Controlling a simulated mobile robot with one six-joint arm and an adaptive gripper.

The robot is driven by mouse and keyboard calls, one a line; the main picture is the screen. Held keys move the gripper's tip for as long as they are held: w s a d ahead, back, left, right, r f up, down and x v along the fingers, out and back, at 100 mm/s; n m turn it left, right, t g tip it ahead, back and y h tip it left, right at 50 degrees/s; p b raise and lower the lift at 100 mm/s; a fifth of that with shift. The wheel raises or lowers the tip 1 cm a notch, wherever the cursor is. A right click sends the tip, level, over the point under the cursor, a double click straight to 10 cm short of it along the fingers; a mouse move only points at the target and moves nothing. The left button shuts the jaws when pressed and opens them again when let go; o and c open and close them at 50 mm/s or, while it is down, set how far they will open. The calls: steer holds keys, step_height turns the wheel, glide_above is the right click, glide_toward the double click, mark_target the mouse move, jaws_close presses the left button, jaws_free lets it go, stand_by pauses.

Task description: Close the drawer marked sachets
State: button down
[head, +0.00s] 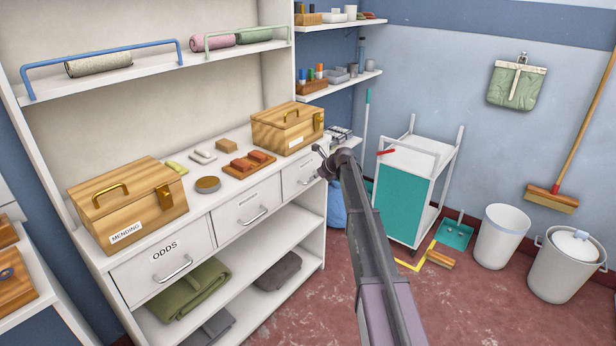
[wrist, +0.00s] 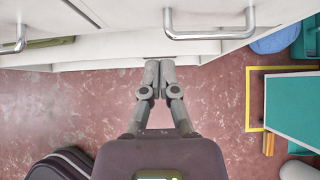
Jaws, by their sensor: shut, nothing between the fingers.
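The white cabinet has a row of drawers under its top. The left drawer (head: 165,262) reads ODDS. The middle drawer (head: 240,215) and the right drawer (head: 300,178) have labels too small to read, so I cannot tell which is marked sachets. My arm partly covers the right drawer's end. In the wrist view two metal bar handles show, one at left (wrist: 14,46) and one at right (wrist: 210,36). My gripper (head: 323,162) is shut and empty by the right end of the drawers. Its fingertips (wrist: 159,64) are close to the cabinet front; contact is unclear.
A box marked MENDING (head: 128,205) and another wooden box (head: 287,128) stand on the cabinet top. Folded cloths lie on the shelves below. A teal-sided trolley (head: 405,200), a white bin (head: 500,240) and a lidded bucket (head: 568,265) stand right. Red floor is open in front.

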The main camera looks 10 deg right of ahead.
steer(key=shift+p+v, duration=1.55)
steer(key=shift+v, duration=1.05)
steer(key=s+a+f+n+g+h, duration=0.25)
steer(key=s+n, duration=0.65)
steer(key=s, duration=0.7)
steer(key=s+a+f+n+g+h, duration=0.1)
steer(key=s+a+n+g+h, duration=0.15)
steer(key=s+n, duration=1)
steer(key=s+a+f+n+g+h, duration=0.15)
steer(key=s+a+n, duration=0.35)
steer(key=s, duration=1.4)
step_height(320, 180, up, 12)
steer(key=d+n+p, duration=0.1)
steer(key=p, duration=1.1)
steer(key=shift+w+d, duration=0.25)
steer(key=shift+w, duration=0.2)
steer(key=shift+f+y, duration=0.15)
steer(key=shift+y, duration=0.1)
